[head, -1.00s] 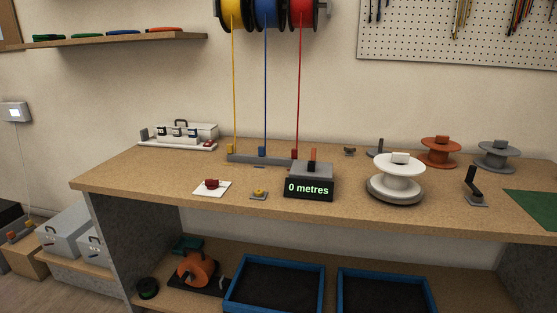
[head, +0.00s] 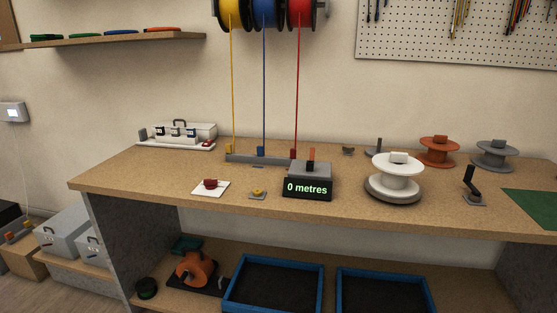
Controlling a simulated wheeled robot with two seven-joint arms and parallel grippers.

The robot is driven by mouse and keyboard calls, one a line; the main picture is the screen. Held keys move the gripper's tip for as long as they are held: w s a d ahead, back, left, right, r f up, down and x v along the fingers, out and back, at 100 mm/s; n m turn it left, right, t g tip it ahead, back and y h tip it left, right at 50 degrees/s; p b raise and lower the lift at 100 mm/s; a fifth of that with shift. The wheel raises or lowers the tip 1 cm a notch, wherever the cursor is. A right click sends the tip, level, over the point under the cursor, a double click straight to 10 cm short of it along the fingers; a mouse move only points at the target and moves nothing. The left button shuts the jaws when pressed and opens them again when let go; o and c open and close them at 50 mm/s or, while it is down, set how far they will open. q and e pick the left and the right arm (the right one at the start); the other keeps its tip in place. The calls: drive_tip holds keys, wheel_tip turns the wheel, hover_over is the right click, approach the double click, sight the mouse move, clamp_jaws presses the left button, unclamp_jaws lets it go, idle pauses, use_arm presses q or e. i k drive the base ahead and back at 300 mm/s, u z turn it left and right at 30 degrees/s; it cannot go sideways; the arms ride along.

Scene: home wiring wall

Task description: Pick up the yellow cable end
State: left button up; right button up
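The yellow cable (head: 232,90) hangs straight down from the yellow spool (head: 229,13) on the wall. Its lower end, a small yellow block (head: 230,149), sits at the left end of a grey bar (head: 242,157) at the back of the bench. The blue cable end (head: 261,150) and the red cable end (head: 293,154) sit further right along the same bar. Neither of my grippers is in view.
A white case (head: 190,131) stands at the back left. The bench's front left is clear.

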sight(228, 147)
drive_tip(key=k, duration=0.4)
drive_tip(key=u, duration=1)
drive_tip(key=i, duration=1.05)
drive_tip(key=z, duration=0.2)
